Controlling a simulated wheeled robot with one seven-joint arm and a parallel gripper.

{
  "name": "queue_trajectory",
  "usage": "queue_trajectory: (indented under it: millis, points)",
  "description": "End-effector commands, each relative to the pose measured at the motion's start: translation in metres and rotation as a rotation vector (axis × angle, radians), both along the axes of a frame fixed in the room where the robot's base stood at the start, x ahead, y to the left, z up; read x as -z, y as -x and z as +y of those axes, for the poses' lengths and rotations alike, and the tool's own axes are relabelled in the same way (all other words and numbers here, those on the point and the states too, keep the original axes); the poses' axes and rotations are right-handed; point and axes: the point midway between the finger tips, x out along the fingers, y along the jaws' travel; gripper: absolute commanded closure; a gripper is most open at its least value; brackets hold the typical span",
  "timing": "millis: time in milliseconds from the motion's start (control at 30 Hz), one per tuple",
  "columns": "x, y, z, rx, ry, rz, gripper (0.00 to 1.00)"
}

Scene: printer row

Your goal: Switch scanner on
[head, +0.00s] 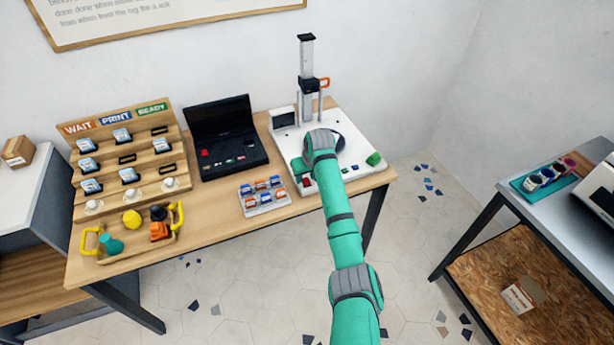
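The scanner (352,185) is a white flat base with a grey upright column (306,75) and an orange-handled carriage, at the right end of the wooden table. A dark round plate on the base is partly covered by my arm. A small red part, perhaps a switch (306,182), shows at the front left of the base. A green knob (374,159) sits at its front right. The end of my arm (320,147) is over the base, left of the plate. My gripper's fingers are hidden or too small to read, so contact cannot be told.
A small screen (283,117) stands at the scanner's back left. Left of it are an open black case (225,130), a tray of blue and orange items (264,198), a stepped rack (128,165) and a yellow-handled tray (133,240). Another table (465,235) stands right across free floor.

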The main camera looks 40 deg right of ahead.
Motion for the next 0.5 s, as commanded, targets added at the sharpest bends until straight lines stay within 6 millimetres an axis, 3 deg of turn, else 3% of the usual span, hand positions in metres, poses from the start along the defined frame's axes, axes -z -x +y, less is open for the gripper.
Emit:
queue_trajectory:
  millis: [167,300,500]
  points:
    - [-0.0002,0.0006,-0.0009,0.001,0.001,0.0,0.65]
    - [-0.0001,0.0011,-0.0016,0.002,0.0,0.0,0.98]
    - [-0.0001,0.0011,-0.0024,0.004,-0.001,0.006,1.0]
